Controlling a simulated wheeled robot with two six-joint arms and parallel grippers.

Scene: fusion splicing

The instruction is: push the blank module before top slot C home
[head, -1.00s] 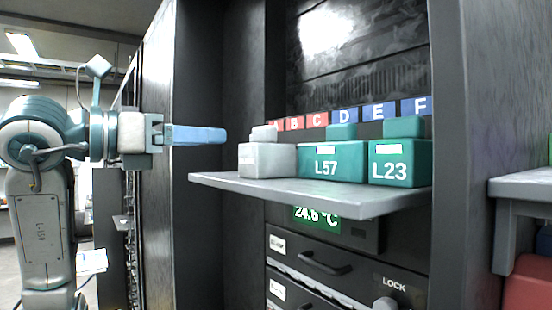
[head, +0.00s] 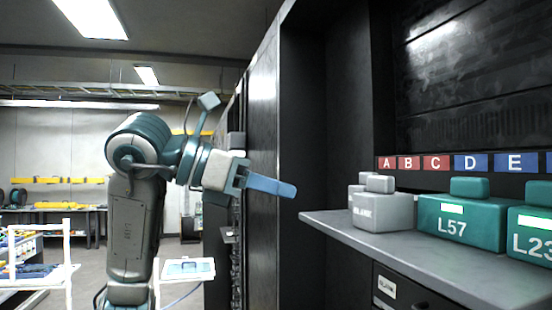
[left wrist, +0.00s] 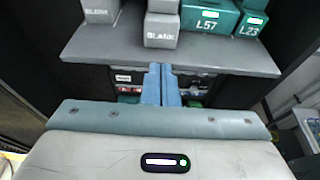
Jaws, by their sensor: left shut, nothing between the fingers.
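A grey blank module (head: 383,212) with a block-shaped handle stands on the shelf, left of the green L57 module (head: 462,221). It also shows in the left wrist view (left wrist: 161,31), standing out toward me. A second grey blank module (left wrist: 98,11) is left of it and partly hidden behind it in the head view (head: 356,192). The red C label (head: 436,163) is on the rack behind. My left gripper (head: 288,189) is shut and empty, left of the shelf edge and apart from the modules. Its blue fingers (left wrist: 160,84) point toward the nearer blank module. My right gripper is out of view.
The grey shelf (head: 430,262) juts out under the modules. The green L23 module (head: 530,238) is on the right. The dark cabinet side wall (head: 300,150) rises behind my left gripper. Open air lies before the shelf's front edge.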

